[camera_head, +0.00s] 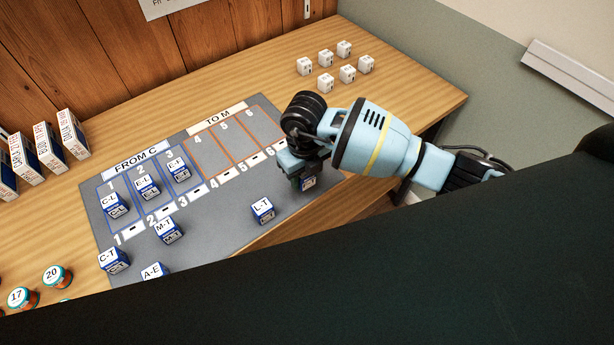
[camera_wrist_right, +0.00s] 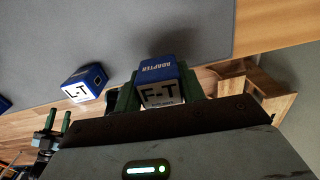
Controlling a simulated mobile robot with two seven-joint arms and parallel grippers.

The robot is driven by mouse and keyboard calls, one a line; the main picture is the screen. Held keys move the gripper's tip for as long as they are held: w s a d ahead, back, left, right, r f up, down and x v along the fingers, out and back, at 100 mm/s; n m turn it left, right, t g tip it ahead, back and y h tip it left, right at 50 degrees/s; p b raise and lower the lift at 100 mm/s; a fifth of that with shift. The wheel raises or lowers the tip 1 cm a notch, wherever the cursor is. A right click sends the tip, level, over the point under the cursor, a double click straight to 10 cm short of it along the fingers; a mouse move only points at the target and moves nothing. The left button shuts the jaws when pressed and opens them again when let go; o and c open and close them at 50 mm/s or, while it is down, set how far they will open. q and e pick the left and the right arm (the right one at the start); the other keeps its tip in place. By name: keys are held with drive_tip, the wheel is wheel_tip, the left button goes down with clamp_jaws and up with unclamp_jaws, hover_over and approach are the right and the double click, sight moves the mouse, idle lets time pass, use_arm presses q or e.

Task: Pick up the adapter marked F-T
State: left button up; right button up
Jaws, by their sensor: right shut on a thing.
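The adapter marked F-T (camera_wrist_right: 160,88) is a blue box with a white label, held between the fingers of my right gripper (camera_head: 305,180). In the head view only a small part of this adapter (camera_head: 309,184) shows below the fingers, at the right end of the grey mat (camera_head: 232,219). I cannot tell whether it touches the mat. The adapter marked L-T (camera_head: 263,210) stands on the mat to the left of the gripper, and it also shows in the right wrist view (camera_wrist_right: 84,82).
Adapters C-L (camera_head: 114,206), E-L (camera_head: 146,187) and E-I (camera_head: 178,168) stand in the FROM C slots. M-T (camera_head: 168,230), C-T (camera_head: 113,260) and A-E (camera_head: 154,270) stand in front. Several white cubes (camera_head: 347,74) sit at the back right. The TO M slots are empty.

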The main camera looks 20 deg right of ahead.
drive_tip(key=s+a+r, duration=0.1)
drive_tip(key=s+a, duration=0.8)
drive_tip(key=s, duration=0.2)
drive_tip(key=shift+s+a, duration=0.25)
drive_tip(key=shift+a, duration=0.05)
drive_tip(key=shift+r, duration=0.1)
